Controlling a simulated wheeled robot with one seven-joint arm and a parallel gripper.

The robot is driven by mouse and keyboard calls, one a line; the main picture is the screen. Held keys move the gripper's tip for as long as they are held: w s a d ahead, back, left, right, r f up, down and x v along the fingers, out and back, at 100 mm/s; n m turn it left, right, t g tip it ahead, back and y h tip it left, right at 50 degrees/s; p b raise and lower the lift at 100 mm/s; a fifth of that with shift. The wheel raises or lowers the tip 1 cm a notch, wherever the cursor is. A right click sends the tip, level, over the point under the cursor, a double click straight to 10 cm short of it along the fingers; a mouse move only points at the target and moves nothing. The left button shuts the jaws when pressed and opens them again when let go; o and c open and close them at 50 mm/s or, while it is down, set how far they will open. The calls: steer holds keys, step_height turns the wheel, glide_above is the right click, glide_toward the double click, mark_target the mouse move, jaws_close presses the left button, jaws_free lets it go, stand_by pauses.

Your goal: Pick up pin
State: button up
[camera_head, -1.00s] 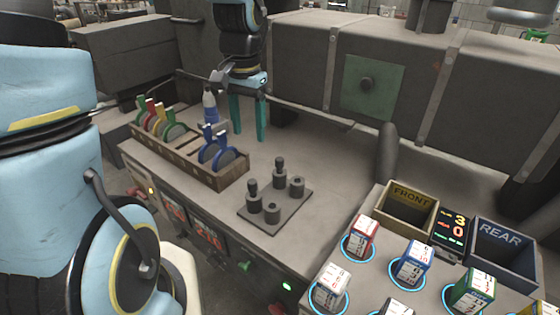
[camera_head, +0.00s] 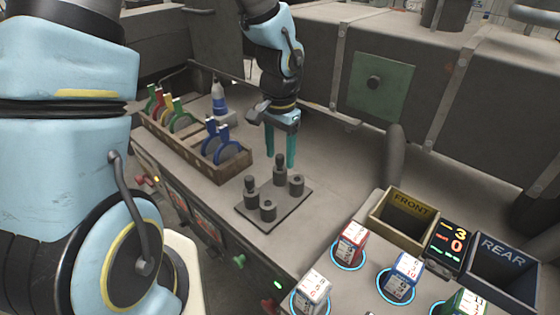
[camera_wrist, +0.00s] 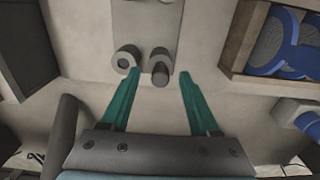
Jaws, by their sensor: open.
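A dark flat plate (camera_head: 262,221) on the bench carries two dark pins with knobbed tops standing in collars, a back pin (camera_head: 279,173) and a left pin (camera_head: 251,191). Two hollow collars without pins stand beside them, one right (camera_head: 297,184) and one in front (camera_head: 268,209). My gripper (camera_head: 280,160) is open and empty, its teal fingers pointing down at the back pin. In the wrist view, this pin (camera_wrist: 160,72) shows between the fingertips (camera_wrist: 160,76), apart from both, with a hollow collar (camera_wrist: 125,60) beside it. Depth between fingertips and pin is hard to tell.
A wooden rack (camera_head: 206,160) with colored rings stands left of the plate, with a blue-and-white bottle (camera_head: 219,100) behind it. FRONT (camera_head: 398,232) and REAR (camera_head: 500,285) bins and several labelled boxes are at right. A large grey housing (camera_head: 420,110) lies behind.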

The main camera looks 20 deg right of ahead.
steer(key=shift+f, duration=1.05)
jaws_close()
